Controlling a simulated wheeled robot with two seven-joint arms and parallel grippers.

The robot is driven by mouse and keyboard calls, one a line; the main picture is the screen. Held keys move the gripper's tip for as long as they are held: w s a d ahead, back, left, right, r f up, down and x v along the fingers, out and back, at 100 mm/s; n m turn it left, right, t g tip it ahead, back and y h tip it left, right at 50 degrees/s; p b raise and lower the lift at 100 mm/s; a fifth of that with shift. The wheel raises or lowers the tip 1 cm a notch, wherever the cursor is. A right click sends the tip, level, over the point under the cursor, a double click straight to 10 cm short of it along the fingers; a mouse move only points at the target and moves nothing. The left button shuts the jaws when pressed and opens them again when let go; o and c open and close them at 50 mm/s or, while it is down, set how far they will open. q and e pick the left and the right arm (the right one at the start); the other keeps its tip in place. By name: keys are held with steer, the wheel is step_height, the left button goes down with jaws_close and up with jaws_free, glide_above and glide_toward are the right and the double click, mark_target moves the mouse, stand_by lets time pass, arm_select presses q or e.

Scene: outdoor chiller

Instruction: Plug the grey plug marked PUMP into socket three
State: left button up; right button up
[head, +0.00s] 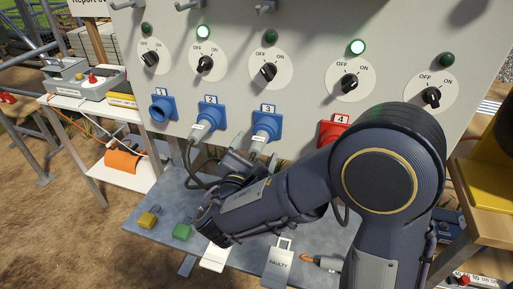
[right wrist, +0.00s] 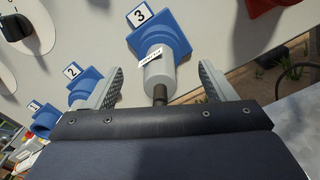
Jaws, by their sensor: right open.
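Blue socket three (head: 268,121) is on the panel, between blue socket two (head: 210,112) and red socket four (head: 331,131). A light grey plug (head: 259,140) sits in socket three; its small white label is too small to read. It also shows in the right wrist view (right wrist: 158,75), with a dark cable end coming out behind. My right gripper (head: 243,158) is open just behind this plug. In the right wrist view its fingers (right wrist: 162,88) stand apart on either side of the plug's rear, with gaps to it. My left gripper is out of view.
Another grey plug (head: 201,128) sits in socket two. Blue socket one (head: 161,108) looks empty. Rotary switches line the panel above.

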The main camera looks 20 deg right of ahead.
steer(key=shift+v, duration=3)
steer(key=v, duration=0.8)
steer(key=s+d+f+m+g, duration=0.1)
steer(key=d+f+m+g, duration=0.2)
steer(key=d, duration=0.4)
steer(key=s+d+f+m+g, duration=0.2)
steer(key=d+m+g, duration=0.2)
steer(key=d+g, duration=0.2)
steer(key=s+d+f+m+g+y, duration=0.3)
steer(key=s+f+m+g+y, duration=0.25)
steer(key=s+m+y, duration=0.45)
step_height(320, 180, up, 18)
steer(key=a+m+t+y+p, duration=0.2)
steer(key=m+t+p, duration=0.3)
steer(key=p, duration=0.9)
steer(key=m+y, duration=0.1)
steer(key=m, duration=0.2)
steer(key=shift+a+y, duration=0.25)
steer(key=shift+y, duration=0.15)
